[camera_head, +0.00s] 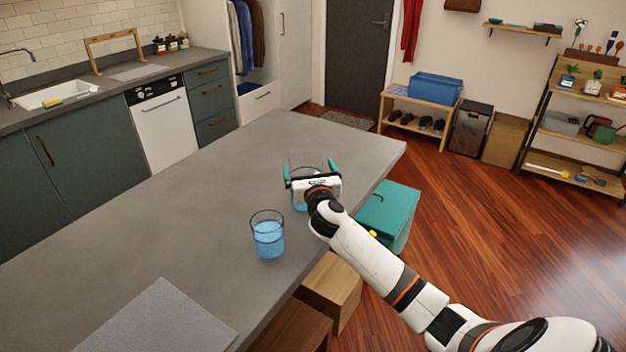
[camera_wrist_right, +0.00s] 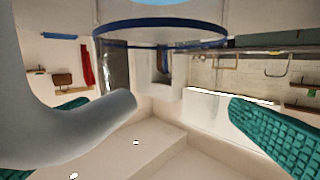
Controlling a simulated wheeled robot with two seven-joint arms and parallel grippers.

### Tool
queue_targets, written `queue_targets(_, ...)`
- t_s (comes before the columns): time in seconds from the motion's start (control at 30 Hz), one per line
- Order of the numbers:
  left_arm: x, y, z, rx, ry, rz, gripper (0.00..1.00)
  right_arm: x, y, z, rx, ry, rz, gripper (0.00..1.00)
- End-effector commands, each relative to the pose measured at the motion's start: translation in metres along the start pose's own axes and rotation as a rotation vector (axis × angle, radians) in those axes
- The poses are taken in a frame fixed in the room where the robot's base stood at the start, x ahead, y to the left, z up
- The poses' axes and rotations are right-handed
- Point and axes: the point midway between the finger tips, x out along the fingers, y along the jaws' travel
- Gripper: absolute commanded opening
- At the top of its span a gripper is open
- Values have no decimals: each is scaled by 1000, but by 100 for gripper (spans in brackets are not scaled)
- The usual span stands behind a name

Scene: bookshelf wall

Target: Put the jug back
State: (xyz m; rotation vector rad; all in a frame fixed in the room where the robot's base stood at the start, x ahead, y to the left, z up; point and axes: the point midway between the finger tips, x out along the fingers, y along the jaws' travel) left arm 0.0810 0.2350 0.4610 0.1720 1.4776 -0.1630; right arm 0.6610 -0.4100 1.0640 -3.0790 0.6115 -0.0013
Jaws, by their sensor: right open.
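My right gripper (camera_head: 310,170) is over the grey table (camera_head: 200,190) at the jug, its teal fingers apart. The clear jug (camera_head: 299,203), with blue liquid, stands near the table's right edge, partly hidden behind my gripper. In the right wrist view the jug's dark blue rim (camera_wrist_right: 160,27) and thick grey-white handle (camera_wrist_right: 85,125) are very close to the camera. My teal fingers show at both sides there, spread wide. I cannot tell whether they touch the jug. My left gripper is not in view.
A glass of blue liquid (camera_head: 268,238) stands on the table, nearer than the jug. A grey mat (camera_head: 160,320) lies at the near end. A teal box (camera_head: 388,215) and a wooden box (camera_head: 335,285) stand beside the table. A shelf rack (camera_head: 575,150) stands far right. Most of the tabletop is clear.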

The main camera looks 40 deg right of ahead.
Motion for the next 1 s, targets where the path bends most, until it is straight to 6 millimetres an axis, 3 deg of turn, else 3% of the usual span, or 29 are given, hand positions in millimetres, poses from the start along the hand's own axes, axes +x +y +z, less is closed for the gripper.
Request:
queue_targets(0.6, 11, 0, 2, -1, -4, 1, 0, -105, 0, 2, -1, -1, -2, 100)
queue_targets(1.0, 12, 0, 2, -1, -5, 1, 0, -116, 0, 0, 0, 0, 0, 100)
